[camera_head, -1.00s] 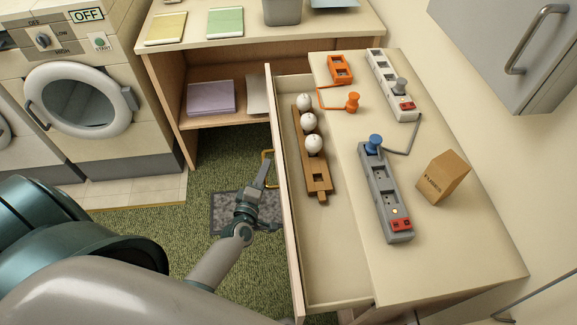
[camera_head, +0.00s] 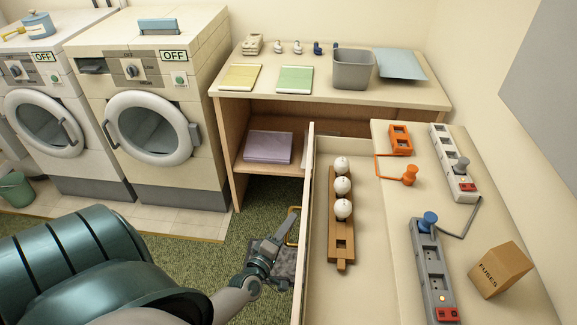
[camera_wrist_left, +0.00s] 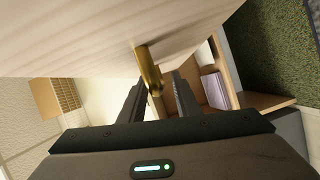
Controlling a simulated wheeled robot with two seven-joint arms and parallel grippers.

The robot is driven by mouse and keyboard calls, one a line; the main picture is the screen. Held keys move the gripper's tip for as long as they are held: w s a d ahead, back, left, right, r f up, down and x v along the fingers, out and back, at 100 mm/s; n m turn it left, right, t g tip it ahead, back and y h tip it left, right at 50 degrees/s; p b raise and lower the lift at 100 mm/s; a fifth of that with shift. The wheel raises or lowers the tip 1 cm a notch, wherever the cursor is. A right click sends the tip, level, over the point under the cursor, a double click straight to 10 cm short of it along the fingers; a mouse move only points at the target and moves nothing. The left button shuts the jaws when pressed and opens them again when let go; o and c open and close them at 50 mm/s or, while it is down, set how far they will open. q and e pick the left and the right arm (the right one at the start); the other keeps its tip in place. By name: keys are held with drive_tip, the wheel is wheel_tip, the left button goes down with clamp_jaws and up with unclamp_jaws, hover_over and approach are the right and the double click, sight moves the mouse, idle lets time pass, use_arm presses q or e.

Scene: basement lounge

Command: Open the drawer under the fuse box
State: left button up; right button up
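The small brown box marked "FUSES" (camera_head: 501,269) stands on the cream counter top. The drawer (camera_head: 303,255) under that counter is pulled well out to the left, its inside showing. A wooden rack (camera_head: 341,245) with three white bulbs lies in it. The brass handle (camera_head: 292,226) is on the drawer's outer face. My left gripper (camera_head: 282,232) is at the handle. In the left wrist view, the handle (camera_wrist_left: 150,72) lies between my left gripper's parted fingers (camera_wrist_left: 158,84), with a gap beside it. My right gripper is not in view.
An orange socket block (camera_head: 400,139) with an orange plug, a white power strip (camera_head: 455,165) and a grey one (camera_head: 432,270) are on the counter. A desk (camera_head: 240,110) and washing machines (camera_head: 150,90) stand behind.

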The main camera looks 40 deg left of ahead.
use_arm(q)
drive_tip(key=shift+s, duration=0.1)
drive_tip(key=shift+s+d, duration=0.15)
drive_tip(key=shift+s, duration=0.45)
drive_tip(key=p+v, duration=0.1)
drive_tip(key=v, duration=1.5)
drive_tip(key=shift+p, duration=0.3)
drive_tip(key=s+d+f+m+g+h, duration=0.1)
drive_tip(key=s+d+f+m+g, duration=0.2)
drive_tip(key=f, duration=0.6)
drive_tip(key=s+d+f+m+g+h, duration=0.2)
drive_tip(key=f+m, duration=0.2)
drive_tip(key=f, duration=0.5)
drive_tip(key=s+d+f+m+g+h, duration=0.1)
drive_tip(key=s+d+f+m+g, duration=0.2)
drive_tip(key=f, duration=0.7)
drive_tip(key=s+d+f+m+g, duration=0.1)
drive_tip(key=s+f+m+g, duration=0.2)
drive_tip(key=s+f+m, duration=0.2)
drive_tip(key=s+d+f+m+g+b, duration=0.1)
drive_tip(key=s+f+m+g, duration=0.3)
drive_tip(key=s+f, duration=0.7)
drive_tip(key=s+m, duration=0.1)
drive_tip(key=s, duration=0.3)
drive_tip(key=shift+d+m+g, duration=0.2)
drive_tip(key=shift+m+g, duration=0.1)
drive_tip(key=shift+m, duration=0.1)
